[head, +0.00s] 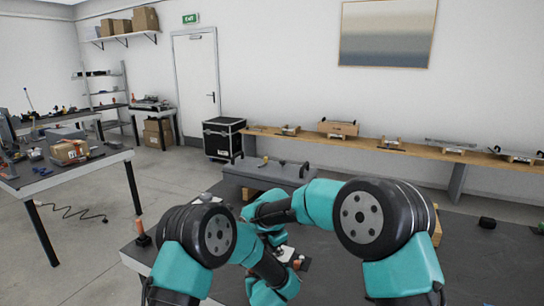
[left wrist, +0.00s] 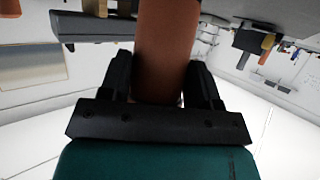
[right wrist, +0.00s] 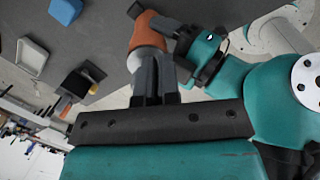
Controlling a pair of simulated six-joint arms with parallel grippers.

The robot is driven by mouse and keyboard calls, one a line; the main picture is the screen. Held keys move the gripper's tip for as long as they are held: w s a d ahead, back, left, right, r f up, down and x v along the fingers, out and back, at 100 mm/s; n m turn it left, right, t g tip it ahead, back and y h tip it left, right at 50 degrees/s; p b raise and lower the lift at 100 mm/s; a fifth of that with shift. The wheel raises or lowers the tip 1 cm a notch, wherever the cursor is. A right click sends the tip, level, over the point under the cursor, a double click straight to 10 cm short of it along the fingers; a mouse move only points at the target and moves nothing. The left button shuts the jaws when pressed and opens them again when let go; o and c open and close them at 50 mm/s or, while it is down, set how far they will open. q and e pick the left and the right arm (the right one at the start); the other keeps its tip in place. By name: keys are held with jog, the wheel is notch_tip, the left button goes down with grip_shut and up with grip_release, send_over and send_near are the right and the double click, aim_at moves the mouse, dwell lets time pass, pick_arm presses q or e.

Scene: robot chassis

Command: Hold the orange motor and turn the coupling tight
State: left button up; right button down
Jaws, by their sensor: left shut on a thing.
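The orange motor (left wrist: 165,45) stands out between the two black fingers of my left gripper (left wrist: 160,75), which is shut on it. In the right wrist view the motor (right wrist: 150,32) shows tilted, with the left gripper (right wrist: 178,45) against its side. A silver-grey cylindrical end, seemingly the coupling (right wrist: 146,61), sits at the motor's lower end. The fingers of my right gripper (right wrist: 157,62) are close together, right at this grey part and partly covering it. I cannot tell whether they grip it. In the head view my arms hide most of the motor and coupling.
In the right wrist view a blue block (right wrist: 66,10), a grey tray (right wrist: 32,58) and a black item (right wrist: 80,82) lie on the dark table. In the head view an orange-and-black object (head: 141,236) stands at the table's left edge. The table's right side (head: 485,270) is mostly clear.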

pick_arm(q)
jog(key=shift+d, duration=0.2)
pick_arm(e)
jog(key=shift+s+r, duration=0.2)
jog(key=shift+r, duration=1)
jog(key=shift+s+r, duration=0.2)
jog(key=shift+r, duration=1)
pick_arm(q)
jog(key=o, duration=1.4)
jog(key=shift+f, duration=0.1)
jog(key=shift+o, duration=0.4)
jog(key=shift+s, duration=0.15)
jog(key=shift+s+d, duration=0.4)
jog(key=shift+s, duration=1.2)
jog(key=shift+s+d, duration=0.4)
jog(key=shift+s, duration=1.2)
jog(key=shift+s+d, duration=0.4)
jog(key=shift+s, duration=1.2)
